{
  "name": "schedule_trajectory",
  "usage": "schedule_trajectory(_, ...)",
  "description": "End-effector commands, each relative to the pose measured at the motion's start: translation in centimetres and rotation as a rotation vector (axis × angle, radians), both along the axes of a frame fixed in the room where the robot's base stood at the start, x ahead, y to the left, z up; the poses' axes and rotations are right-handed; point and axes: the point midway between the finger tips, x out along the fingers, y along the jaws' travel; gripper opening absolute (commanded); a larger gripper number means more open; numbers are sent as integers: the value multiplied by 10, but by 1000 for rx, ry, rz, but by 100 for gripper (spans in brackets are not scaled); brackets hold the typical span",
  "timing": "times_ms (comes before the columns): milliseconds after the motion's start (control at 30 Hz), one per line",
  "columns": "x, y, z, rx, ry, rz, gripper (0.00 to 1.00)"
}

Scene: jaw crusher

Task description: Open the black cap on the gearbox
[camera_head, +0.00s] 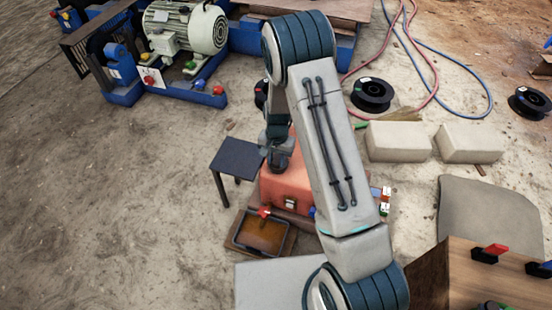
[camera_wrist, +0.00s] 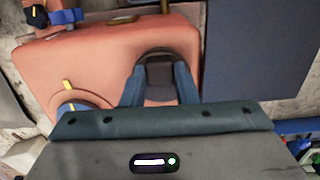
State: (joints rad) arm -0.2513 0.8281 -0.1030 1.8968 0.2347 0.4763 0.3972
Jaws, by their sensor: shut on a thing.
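The gearbox (camera_head: 285,191) is an orange-red block on the ground, partly behind my arm in the head view. It also fills much of the wrist view (camera_wrist: 90,68). The black cap (camera_wrist: 160,75) sits on its top near the edge. My gripper (camera_wrist: 160,88) is above the gearbox with its two fingers on either side of the cap, shut on it.
A small dark table (camera_head: 238,158) stands just left of the gearbox. A shallow tray (camera_head: 262,234) with brownish liquid lies in front. A blue-framed motor (camera_head: 187,30) is at the back left. Pale blocks (camera_head: 398,141) lie to the right. Open ground lies left.

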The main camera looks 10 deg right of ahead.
Motion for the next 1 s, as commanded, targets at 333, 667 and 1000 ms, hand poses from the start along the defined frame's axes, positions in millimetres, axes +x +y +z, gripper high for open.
schedule_trajectory(333,15,-7,16,108,228,-2,0)
schedule_trajectory(667,33,-14,21,234,500,-2,0)
schedule_trajectory(1000,49,-22,23,342,735,-1,0)
